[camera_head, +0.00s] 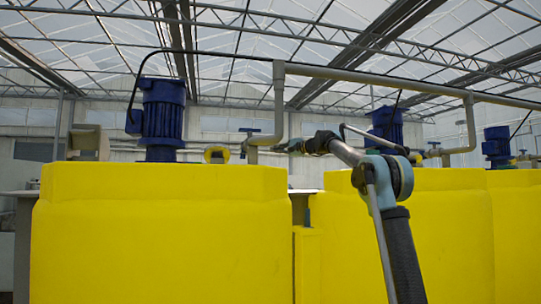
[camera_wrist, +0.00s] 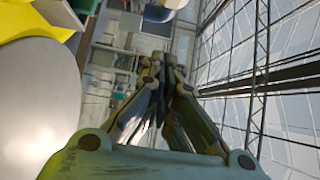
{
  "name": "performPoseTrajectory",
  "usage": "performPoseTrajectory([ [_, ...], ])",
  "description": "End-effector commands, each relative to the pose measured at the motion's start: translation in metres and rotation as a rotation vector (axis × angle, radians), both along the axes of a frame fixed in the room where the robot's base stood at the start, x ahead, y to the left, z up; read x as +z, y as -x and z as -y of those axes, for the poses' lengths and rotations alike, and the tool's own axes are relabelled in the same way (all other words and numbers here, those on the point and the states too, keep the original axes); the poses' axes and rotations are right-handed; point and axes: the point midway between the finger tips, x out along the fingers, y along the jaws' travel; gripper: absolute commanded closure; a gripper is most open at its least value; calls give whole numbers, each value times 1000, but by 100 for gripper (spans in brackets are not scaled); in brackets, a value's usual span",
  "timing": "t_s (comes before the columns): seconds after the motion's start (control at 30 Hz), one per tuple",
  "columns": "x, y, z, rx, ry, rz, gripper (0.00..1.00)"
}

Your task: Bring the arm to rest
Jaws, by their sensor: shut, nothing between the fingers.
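My arm rises at the right of the head view, bends at a joint above the middle yellow tank (camera_head: 400,240) and reaches left. My gripper (camera_head: 290,147) is at its far end, near the grey pipe and the blue valve handle between the two nearest tanks. At this size I cannot tell whether it touches the pipe. In the wrist view my gripper (camera_wrist: 160,65) is shut, with its fingertips together and nothing held.
A large yellow tank (camera_head: 160,235) with a blue motor (camera_head: 163,115) stands at the left. A grey pipe (camera_head: 400,83) runs overhead and drops to a blue valve (camera_head: 250,132). Another blue motor (camera_head: 498,145) stands at the far right.

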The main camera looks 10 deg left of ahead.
Motion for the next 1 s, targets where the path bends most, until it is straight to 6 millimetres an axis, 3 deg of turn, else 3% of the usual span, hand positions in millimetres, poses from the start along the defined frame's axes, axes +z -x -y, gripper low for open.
performPoseTrajectory([
  [0.17,0,6,15,-1,0,0,100],
  [0.53,-6,17,23,4,25,7,100],
  [0.67,-25,41,37,14,99,23,100],
  [1.0,-109,130,88,57,363,64,100],
])
